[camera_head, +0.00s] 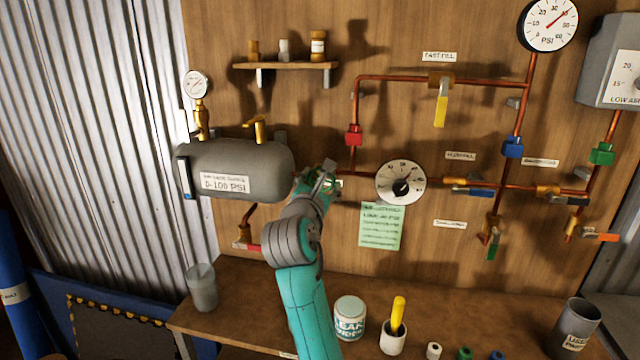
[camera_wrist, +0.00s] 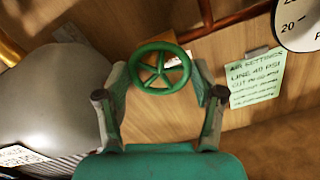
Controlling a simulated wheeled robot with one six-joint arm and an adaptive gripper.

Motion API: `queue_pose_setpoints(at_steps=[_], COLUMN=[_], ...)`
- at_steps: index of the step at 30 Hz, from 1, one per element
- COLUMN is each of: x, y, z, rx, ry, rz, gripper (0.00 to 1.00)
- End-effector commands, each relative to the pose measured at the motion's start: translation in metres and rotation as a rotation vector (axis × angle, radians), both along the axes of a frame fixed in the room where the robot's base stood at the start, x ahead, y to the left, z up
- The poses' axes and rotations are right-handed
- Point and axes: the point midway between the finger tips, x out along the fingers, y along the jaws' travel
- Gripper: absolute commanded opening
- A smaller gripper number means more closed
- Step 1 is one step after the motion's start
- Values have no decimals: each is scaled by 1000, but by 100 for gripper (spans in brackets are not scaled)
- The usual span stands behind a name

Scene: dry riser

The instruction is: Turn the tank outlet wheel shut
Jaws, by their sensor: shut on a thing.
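The tank outlet wheel (camera_wrist: 160,68) is a green spoked handwheel in the upper middle of the wrist view. My gripper (camera_wrist: 162,78) is shut on it, with one finger at each side of its rim. In the head view my gripper (camera_head: 320,180) is at the right end of the grey tank (camera_head: 240,168) and largely hides the wheel. The tank also shows in the wrist view (camera_wrist: 55,95), to the left of the wheel. How far the wheel is turned cannot be told.
Copper pipes (camera_head: 353,110) with coloured levers cover the board. Below, a bench (camera_head: 240,300) carries a white can (camera_head: 349,318), a cup (camera_head: 393,338) and a grey tumbler (camera_head: 202,288).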

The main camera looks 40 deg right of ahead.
Motion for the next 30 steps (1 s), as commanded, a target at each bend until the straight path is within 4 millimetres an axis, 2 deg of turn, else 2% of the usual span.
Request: queue_pose_setpoints(at_steps=[30], x=[1], y=[1], z=[1], rx=[590], ry=[-755], rz=[-1], gripper=[33])
